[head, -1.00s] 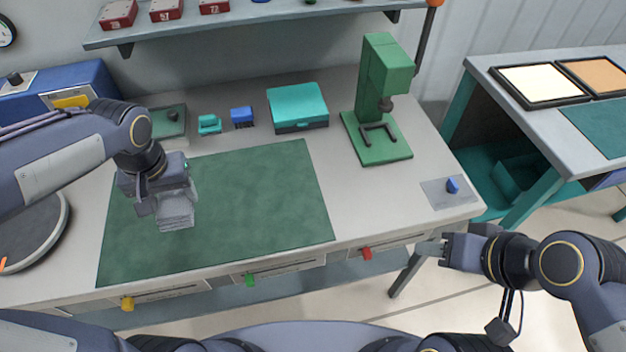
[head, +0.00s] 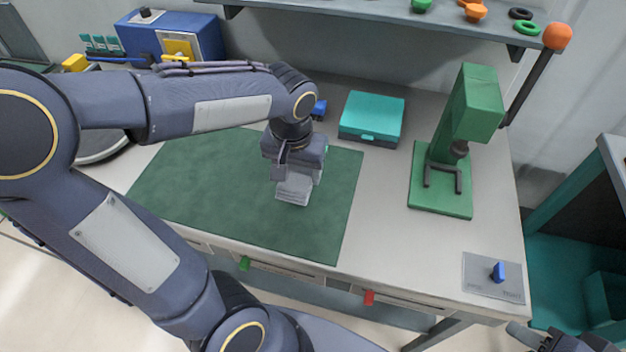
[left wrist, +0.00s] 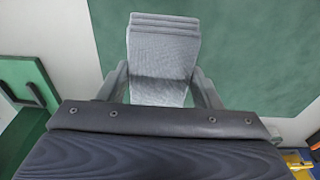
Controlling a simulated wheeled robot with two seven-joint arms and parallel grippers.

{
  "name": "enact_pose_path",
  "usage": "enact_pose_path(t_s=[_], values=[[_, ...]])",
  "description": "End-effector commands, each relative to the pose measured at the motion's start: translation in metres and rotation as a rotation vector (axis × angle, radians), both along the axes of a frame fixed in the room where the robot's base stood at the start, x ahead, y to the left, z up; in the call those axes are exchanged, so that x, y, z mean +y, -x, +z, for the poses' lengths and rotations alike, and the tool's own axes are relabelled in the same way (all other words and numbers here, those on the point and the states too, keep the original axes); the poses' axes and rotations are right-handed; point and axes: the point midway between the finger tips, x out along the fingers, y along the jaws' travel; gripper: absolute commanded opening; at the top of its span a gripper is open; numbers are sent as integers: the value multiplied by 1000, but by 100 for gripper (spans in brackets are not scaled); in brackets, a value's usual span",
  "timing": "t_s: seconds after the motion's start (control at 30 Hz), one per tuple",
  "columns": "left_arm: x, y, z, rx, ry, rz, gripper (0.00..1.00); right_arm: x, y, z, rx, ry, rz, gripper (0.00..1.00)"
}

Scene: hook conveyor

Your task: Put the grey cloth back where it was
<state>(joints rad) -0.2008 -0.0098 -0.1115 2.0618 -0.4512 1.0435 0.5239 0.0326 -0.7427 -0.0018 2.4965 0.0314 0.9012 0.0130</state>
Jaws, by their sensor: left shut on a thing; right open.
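The grey cloth (head: 294,188) is a folded, layered pad. My left gripper (head: 297,172) is shut on it and holds it over the right part of the green mat (head: 220,205). I cannot tell whether the cloth touches the mat. In the left wrist view the cloth (left wrist: 163,50) sticks out between the two fingers of the left gripper (left wrist: 163,88), with the green mat (left wrist: 250,45) behind it. My right gripper (head: 522,334) is open and empty at the bottom right corner of the head view, partly cut off, in front of the table.
A teal box (head: 372,117) and a small blue block (head: 319,109) stand behind the mat. A green press (head: 455,140) stands to the right, with a blue-knobbed switch plate (head: 492,277) in front of it. A shelf (head: 400,18) overhangs the back.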

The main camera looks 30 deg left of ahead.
Motion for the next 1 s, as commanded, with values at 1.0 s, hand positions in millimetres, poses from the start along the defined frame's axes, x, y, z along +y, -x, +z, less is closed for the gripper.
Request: enact_pose_path(t_s=[1.0], values=[[-4, -45, -90, 0, 0, 1, 36, 0, 0, -2, 0, 0, 0, 42]])
